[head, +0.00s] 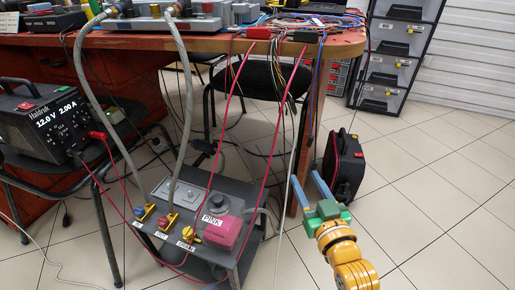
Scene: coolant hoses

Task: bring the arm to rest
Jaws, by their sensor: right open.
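My right gripper (339,176) is at the lower right, on an orange arm with a green palm and two blue fingers. The fingers are spread apart with nothing held between them. Two grey hoses (187,95) hang from the bench to fittings with yellow parts (168,221) on a dark cart (190,190). One fitting is topped blue, the other red. My left gripper is not in view.
The wooden bench (215,44) carries equipment and wires. Red cables (285,105) hang from its edge near the gripper's left. A power supply (45,120) stands on a chair at left. A bin rack (395,60) stands behind. Tiled floor (445,195) at right is clear.

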